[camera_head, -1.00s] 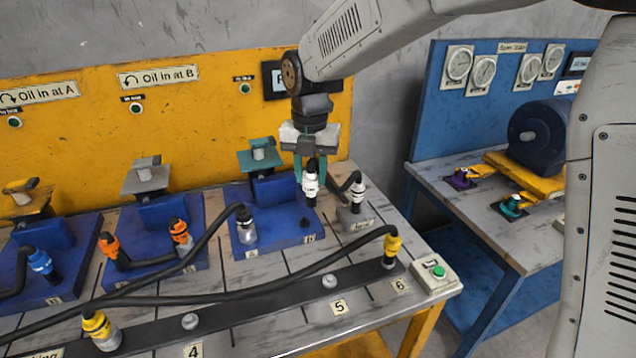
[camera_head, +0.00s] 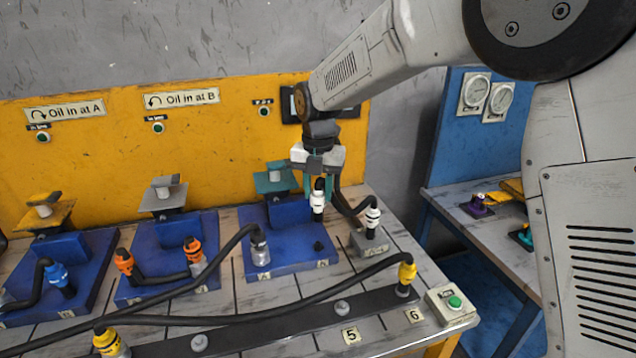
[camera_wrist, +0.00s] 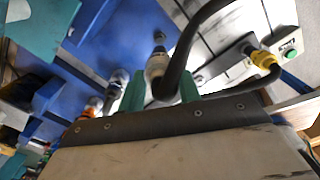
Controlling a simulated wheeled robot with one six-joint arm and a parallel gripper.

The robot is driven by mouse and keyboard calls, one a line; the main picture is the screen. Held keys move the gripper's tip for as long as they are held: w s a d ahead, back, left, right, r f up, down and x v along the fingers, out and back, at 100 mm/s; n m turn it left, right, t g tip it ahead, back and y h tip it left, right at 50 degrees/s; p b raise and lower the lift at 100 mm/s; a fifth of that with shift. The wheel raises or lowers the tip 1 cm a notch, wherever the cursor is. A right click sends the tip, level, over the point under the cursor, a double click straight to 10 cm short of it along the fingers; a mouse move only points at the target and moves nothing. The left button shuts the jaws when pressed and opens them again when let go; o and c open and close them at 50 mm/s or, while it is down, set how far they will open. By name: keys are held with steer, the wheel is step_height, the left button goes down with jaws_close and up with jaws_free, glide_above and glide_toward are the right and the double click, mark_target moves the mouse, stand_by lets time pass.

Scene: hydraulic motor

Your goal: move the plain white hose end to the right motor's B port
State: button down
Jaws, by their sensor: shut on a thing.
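My gripper (camera_head: 319,190) is shut on a white hose end (camera_head: 318,204) with dark bands. It holds it roughly upright above the blue base of the right motor (camera_head: 283,262), which has a teal top. A dark, bare port (camera_head: 318,246) on that base shows just below the held end, with a gap between. In the wrist view the held hose end (camera_wrist: 157,64) sits between the teal fingers (camera_wrist: 160,92). A grey-white hose end (camera_head: 260,250) stands in the base's left port. The small port labels cannot be read clearly.
Another white hose end (camera_head: 372,218) stands on a grey block (camera_head: 368,244) to the right, close to the gripper. A black hose loops between them. A yellow hose end (camera_head: 407,273) is on the dark front rail (camera_head: 280,325). Orange hose ends (camera_head: 194,250) are on the middle motor.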

mark_target(318, 210)
steer(key=shift+f, duration=3.1)
steer(key=shift+f, duration=0.15)
steer(key=shift+f, duration=0.7)
steer(key=c, duration=0.9)
jaws_free()
steer(key=shift+r, duration=0.15)
steer(key=shift+r, duration=2.9)
